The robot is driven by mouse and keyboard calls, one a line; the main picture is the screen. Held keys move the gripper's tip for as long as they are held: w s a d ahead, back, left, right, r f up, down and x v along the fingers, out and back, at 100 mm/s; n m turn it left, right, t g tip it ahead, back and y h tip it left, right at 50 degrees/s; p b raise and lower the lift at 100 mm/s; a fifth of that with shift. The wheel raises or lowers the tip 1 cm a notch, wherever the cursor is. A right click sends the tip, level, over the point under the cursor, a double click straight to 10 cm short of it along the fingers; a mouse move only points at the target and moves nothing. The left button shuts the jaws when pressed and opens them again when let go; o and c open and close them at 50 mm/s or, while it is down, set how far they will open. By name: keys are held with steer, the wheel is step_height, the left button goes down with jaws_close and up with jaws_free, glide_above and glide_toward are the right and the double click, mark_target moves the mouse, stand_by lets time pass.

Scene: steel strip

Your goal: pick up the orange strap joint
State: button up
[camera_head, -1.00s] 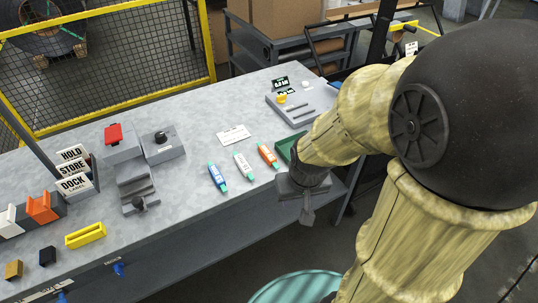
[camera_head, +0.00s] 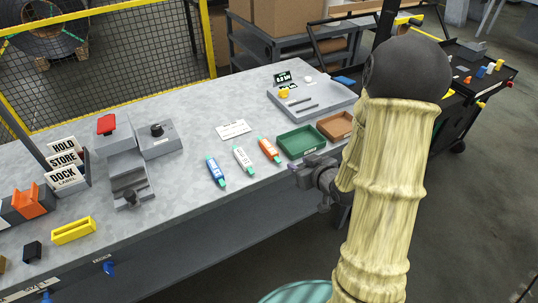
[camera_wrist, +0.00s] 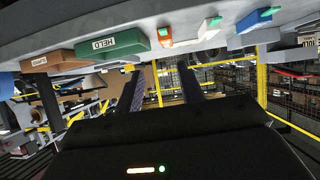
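The orange strap joint (camera_head: 269,149), an orange piece with pale teal ends, lies on the grey bench beside a white one (camera_head: 243,159) and a blue one (camera_head: 216,171). In the wrist view the orange joint (camera_wrist: 165,37) is at the top, near the bench edge. My gripper (camera_head: 300,172) is at the bench's front edge, just right of and below the orange joint in the head view, apart from it. In the wrist view my gripper's two fingers (camera_wrist: 160,88) are spread with nothing between them.
A green tray (camera_head: 284,149) and a brown tray (camera_head: 325,125) stand right of the joints. A grey scale (camera_head: 335,95) is behind them. A white card (camera_head: 233,129) lies behind the joints. A grey device with a red part (camera_head: 107,124) stands left. Bench space around the joints is clear.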

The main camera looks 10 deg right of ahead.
steer(key=shift+w+a+f+t+y, duration=0.15)
steer(key=shift+w+t+y, duration=0.05)
steer(key=shift+t+y, duration=0.35)
steer(key=shift+w, duration=0.1)
steer(key=p, duration=0.2)
glide_toward(269, 147)
steer(key=x, duration=0.3)
steer(key=shift+w+d, duration=0.2)
steer(key=shift+w, duration=0.15)
steer(key=shift+f, duration=0.1)
steer(key=shift+a, duration=0.1)
steer(key=shift+w+a+f, duration=0.15)
steer(key=shift+w+a, duration=0.1)
steer(key=shift+w, duration=0.25)
steer(key=shift+p+x, duration=0.75)
steer(key=shift+x, duration=1.35)
